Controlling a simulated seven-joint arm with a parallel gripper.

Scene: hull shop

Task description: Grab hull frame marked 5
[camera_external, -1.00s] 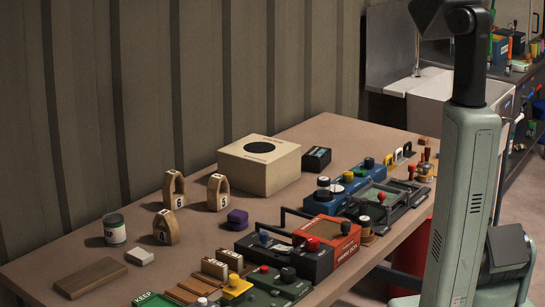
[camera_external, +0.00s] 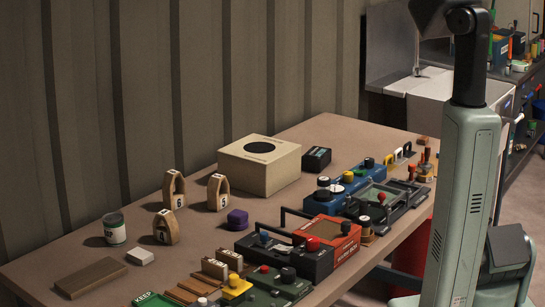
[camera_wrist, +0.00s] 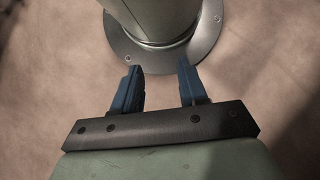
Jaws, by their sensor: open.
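Three wooden arch-shaped hull frames stand upright on the workbench in the external view. The back left frame (camera_external: 174,188) has a mark that looks like 6. The frame to its right (camera_external: 217,191) has a mark that could be 5 or 6. The front frame (camera_external: 166,227) has a mark that looks like 0 or 6. All the marks are too small to read surely. My gripper (camera_wrist: 157,72) is open and empty in the wrist view, its two dark blue fingers apart. It is outside the external view, and no hull frame shows in the wrist view.
A beige box (camera_external: 259,165) stands behind the frames, a purple piece (camera_external: 238,219) to their right. A can (camera_external: 115,229), a white block (camera_external: 140,257) and a wooden plank (camera_external: 91,277) lie left. Tool boxes, including a red one (camera_external: 334,231), line the front edge.

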